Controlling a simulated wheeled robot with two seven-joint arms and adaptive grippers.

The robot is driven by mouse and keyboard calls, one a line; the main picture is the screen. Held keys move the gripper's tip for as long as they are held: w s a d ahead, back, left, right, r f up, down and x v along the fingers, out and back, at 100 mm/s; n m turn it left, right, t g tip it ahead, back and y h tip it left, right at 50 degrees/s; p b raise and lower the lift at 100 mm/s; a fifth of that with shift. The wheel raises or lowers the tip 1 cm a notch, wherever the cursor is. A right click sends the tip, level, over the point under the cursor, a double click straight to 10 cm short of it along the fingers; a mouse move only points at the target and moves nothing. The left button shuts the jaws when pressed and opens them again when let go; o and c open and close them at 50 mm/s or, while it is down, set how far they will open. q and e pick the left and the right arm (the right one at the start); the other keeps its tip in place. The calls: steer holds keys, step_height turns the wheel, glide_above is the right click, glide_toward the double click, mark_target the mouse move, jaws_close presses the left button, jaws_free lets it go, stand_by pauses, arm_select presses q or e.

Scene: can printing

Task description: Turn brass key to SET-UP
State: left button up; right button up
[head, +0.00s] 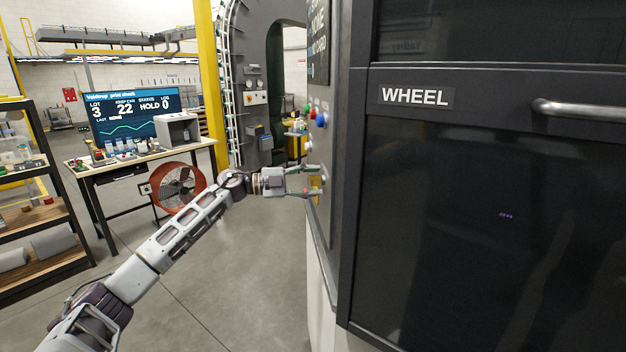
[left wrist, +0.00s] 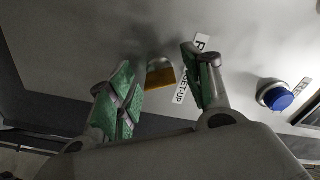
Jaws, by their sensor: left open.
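The brass key (left wrist: 159,76) shows in the left wrist view on the grey panel, between the two green-padded fingers of my left gripper (left wrist: 160,97). The fingers are open on either side of it, and I cannot tell whether either touches it. A white label reading SET-UP (left wrist: 182,92) lies just right of the key, partly hidden by the right finger. In the head view my left gripper (head: 311,181) reaches the side panel of the machine, with the brass-coloured key (head: 317,187) at its fingertips. My right gripper is not in view.
A blue button (left wrist: 279,98) sits right of the gripper in the left wrist view. The dark machine door marked WHEEL (head: 415,96) fills the right of the head view. A workbench (head: 140,155), an orange fan (head: 178,187) and a shelf (head: 35,219) stand left; the floor between is open.

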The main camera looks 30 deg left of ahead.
arm_select(q)
steer(key=shift+w+d, duration=0.1)
steer(key=shift+d, duration=0.05)
steer(key=c, duration=1.1)
